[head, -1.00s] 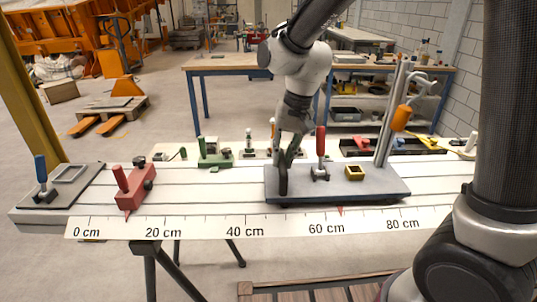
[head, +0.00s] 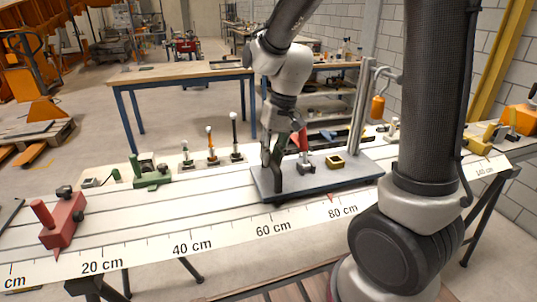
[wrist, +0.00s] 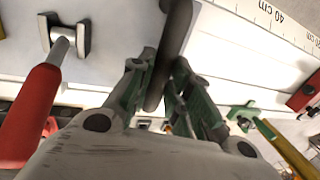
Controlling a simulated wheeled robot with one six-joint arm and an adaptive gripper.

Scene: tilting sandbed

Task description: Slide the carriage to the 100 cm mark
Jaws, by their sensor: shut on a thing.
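The carriage (head: 300,185) is a grey plate on the white rail bed, with a red-handled clamp (head: 303,140), a small yellow box (head: 336,162) and a tall post. Its red pointer (head: 331,198) stands just left of the 80 cm label on the scale (head: 235,238). My gripper (head: 273,160) is shut on a dark upright handle (head: 278,182) at the carriage's left end. In the wrist view the handle (wrist: 168,50) runs between the green-lined fingers (wrist: 165,85). The 100 cm mark is hidden behind my own arm column in the head view.
A red stop block (head: 62,220) sits left of the 20 cm label. Behind the rail stand a green clamp (head: 150,175) and several upright levers (head: 211,148). A yellow-handled clamp (head: 482,142) is at the right end.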

